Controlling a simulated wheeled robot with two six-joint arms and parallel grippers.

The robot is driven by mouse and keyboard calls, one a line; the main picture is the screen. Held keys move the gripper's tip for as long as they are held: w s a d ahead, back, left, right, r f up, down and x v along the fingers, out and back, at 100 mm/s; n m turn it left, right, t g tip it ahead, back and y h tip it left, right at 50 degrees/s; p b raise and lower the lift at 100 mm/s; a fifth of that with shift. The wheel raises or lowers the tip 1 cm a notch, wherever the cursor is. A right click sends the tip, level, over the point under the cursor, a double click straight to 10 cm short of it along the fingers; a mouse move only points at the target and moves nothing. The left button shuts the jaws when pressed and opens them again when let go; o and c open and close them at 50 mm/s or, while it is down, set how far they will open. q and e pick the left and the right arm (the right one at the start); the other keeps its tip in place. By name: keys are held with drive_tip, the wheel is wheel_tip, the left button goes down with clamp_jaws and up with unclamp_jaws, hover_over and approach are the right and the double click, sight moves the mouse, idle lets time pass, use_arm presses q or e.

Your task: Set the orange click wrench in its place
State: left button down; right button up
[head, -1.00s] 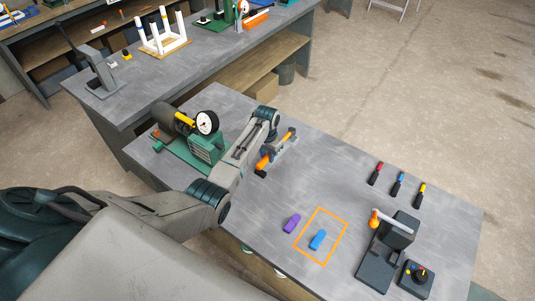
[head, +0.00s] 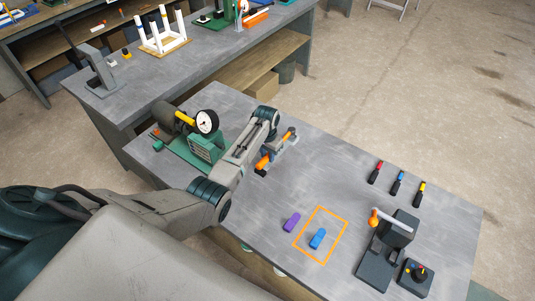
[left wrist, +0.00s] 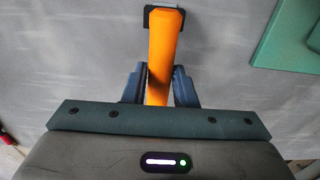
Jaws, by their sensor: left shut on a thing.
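The orange click wrench (head: 264,161) lies at the back left part of the near bench, beside the green fixture. In the left wrist view its orange handle (left wrist: 166,52) runs between the two blue fingers, with a dark piece at its far end. My left gripper (head: 276,150) is shut on the wrench, low over the bench. The gripper and a grey holder-like part hide some of the wrench in the head view. I cannot tell whether the wrench rests on that part. My right gripper is not in view.
The green fixture with a dial gauge (head: 206,122) stands left of my gripper. Several screwdrivers and a lever press (head: 388,250) are at right.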

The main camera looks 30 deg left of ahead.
use_arm(q)
drive_tip(key=shift+f+b, duration=0.4)
drive_tip(key=shift+f, duration=0.45)
drive_tip(key=c, duration=1.1)
unclamp_jaws()
wheel_tip(320, 180, up, 11)
drive_tip(key=shift+s+f+b, duration=0.1)
drive_tip(key=shift+s+b, duration=0.05)
drive_tip(key=shift+b, duration=0.95)
